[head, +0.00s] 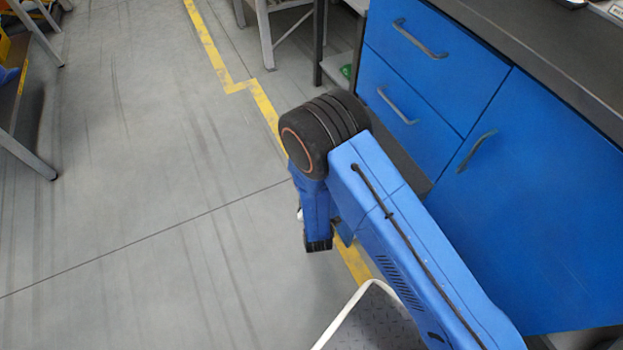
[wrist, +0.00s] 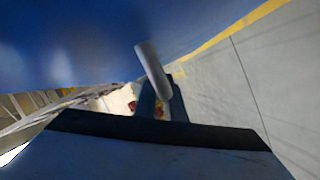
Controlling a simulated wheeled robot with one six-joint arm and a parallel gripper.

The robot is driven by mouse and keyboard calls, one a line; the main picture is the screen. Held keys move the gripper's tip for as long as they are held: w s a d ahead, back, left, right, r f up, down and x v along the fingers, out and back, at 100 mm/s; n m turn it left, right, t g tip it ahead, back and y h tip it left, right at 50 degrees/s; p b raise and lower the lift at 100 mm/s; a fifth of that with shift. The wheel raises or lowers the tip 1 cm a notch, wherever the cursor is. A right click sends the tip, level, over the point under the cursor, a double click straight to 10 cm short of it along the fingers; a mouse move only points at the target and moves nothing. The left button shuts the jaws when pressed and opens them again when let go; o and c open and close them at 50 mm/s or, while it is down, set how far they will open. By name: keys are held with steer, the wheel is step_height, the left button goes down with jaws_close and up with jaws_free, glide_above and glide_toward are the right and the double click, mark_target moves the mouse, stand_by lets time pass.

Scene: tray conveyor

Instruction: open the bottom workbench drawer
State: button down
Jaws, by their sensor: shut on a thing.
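The blue workbench (head: 530,190) stands at the right in the head view. Its top drawer (head: 455,75) and the drawer below it (head: 385,125) look shut, and their grey handles are free. A dark gap (head: 405,160) shows under the second drawer; my arm hides most of what is lower. In the wrist view a grey bar handle (wrist: 149,62) stands out from a blurred blue front (wrist: 80,45). My gripper (wrist: 160,95) is shut on this handle.
A cabinet door with a handle (head: 477,150) is right of the drawers. The dark worktop (head: 560,50) overhangs them. The grey floor (head: 130,180) at the left is open, with a yellow line (head: 215,55) along it. Table legs (head: 30,155) stand at the far left.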

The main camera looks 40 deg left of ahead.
steer(key=c, duration=1.8)
jaws_free()
steer(key=shift+c, duration=0.2)
steer(key=v, duration=1.7)
steer(key=shift+s, duration=0.2)
steer(key=shift+d, duration=0.15)
